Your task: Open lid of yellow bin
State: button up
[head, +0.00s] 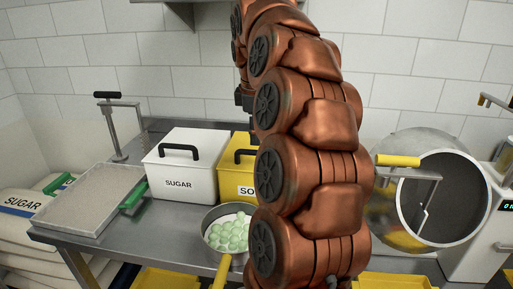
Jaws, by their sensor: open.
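The yellow bin (236,178) stands on the steel table, right of the white sugar bin. Its front label reads "SO", and the rest is hidden behind my copper-coloured arm. Its yellow lid appears closed, with part of a black handle (243,154) on top. The bin's right side is hidden. A small dark part of my gripper (243,98) shows at the left of the arm, above the yellow bin and apart from it. The fingertips are mostly hidden by the arm. The gripper is open, and I see nothing held.
The white sugar bin (184,178) with a black handle stands close at the left. A pan of green balls (229,236) sits in front. A tray (90,196) lies at the left. A round drum (440,200) stands at the right. A shelf (160,2) hangs above.

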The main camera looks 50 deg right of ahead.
aim_at(257, 151)
jog(key=shift+w+d+f, duration=0.15)
jog(key=shift+d+f, duration=0.05)
jog(key=shift+f, duration=1.2)
jog(key=shift+w+d+f, duration=0.1)
jog(key=shift+d+f, duration=0.1)
jog(key=shift+f, duration=1.15)
grip_shut()
